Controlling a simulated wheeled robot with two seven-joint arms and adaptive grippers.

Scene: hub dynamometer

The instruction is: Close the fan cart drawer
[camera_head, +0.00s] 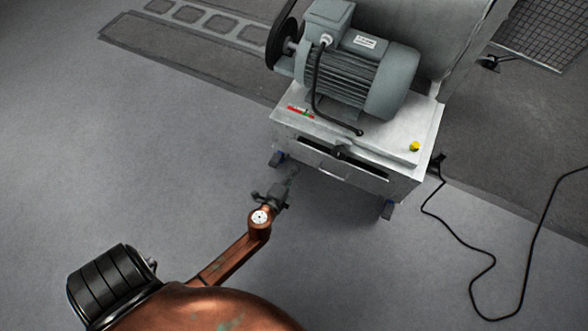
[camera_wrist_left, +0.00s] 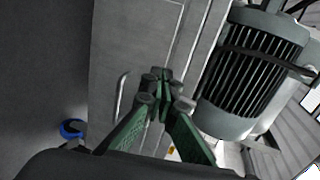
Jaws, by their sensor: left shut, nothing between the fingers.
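The fan cart (camera_head: 410,150) is a light grey metal box with a grey motor on top. Its drawer front (camera_head: 318,162) faces me, and a dark gap shows between it and the cart's top edge. In the left wrist view the drawer front (camera_wrist_left: 135,40) is a grey panel with a bar handle (camera_wrist_left: 122,95). My left gripper (camera_head: 290,174) is in front of the cart's left end, low in the head view. In the wrist view its green fingers (camera_wrist_left: 160,78) are shut and empty, pointing at the panel to the right of the handle. Contact cannot be told. My right gripper is not in view.
The grey motor (camera_head: 350,70) sits on the cart top, with a yellow button (camera_head: 414,146) at its right corner. The cart has casters (camera_head: 387,209). A black cable (camera_head: 487,257) lies on the floor at right. The floor to the left is clear.

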